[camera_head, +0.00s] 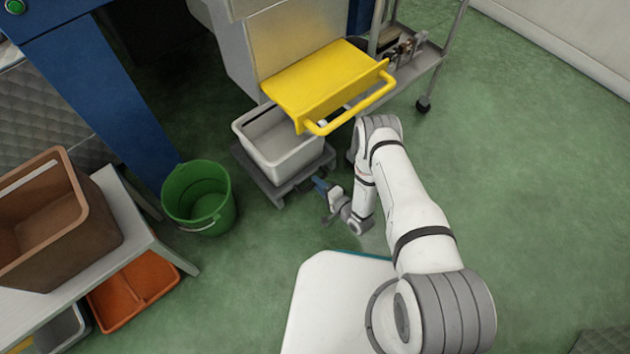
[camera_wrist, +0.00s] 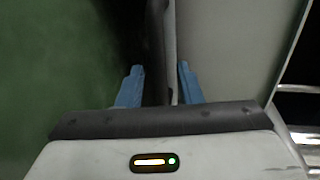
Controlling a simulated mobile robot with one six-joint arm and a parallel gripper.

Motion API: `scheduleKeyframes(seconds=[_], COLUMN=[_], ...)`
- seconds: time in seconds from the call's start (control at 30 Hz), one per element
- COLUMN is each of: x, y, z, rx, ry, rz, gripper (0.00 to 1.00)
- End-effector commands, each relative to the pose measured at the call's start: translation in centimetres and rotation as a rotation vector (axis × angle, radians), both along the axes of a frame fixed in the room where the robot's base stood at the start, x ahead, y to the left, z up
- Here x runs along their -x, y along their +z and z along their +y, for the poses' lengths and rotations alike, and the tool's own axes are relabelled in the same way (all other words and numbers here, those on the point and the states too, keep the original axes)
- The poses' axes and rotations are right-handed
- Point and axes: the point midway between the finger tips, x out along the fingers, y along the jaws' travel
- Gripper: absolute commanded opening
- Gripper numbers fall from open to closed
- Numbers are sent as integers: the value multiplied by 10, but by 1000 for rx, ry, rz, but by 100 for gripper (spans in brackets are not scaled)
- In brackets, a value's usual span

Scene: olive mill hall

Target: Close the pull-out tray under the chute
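The yellow pull-out tray (camera_head: 325,78) sticks out from below the grey metal chute housing (camera_head: 290,35). Its bar handle (camera_head: 350,108) is on the front. My gripper (camera_head: 322,190) is low, below and in front of the tray, close to the right front of a pale bin (camera_head: 278,150), and away from the handle. In the wrist view, its two blue fingers (camera_wrist: 160,75) are apart. A grey edge and a dark strip show between them, with a pale surface to the right. I cannot tell whether the fingers touch it. The tray is not recognisable in the wrist view.
The pale bin stands on a dark dolly (camera_head: 278,195) under the tray. A green bucket (camera_head: 198,195) stands left of it. A bench with a brown crate (camera_head: 45,225) is at far left. A wheeled metal cart (camera_head: 418,65) is behind right. Green floor is clear at right.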

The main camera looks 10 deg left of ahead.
Motion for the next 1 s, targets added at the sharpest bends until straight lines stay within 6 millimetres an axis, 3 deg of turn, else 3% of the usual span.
scheduleKeyframes(seconds=[0.1,0.3,1.0], x=[14,29,29], y=[8,12,16], z=[-18,-37,-42], rx=[1,0,2], ry=[-4,-1,-3], rz=[4,1,-1], gripper=[33,33,33])
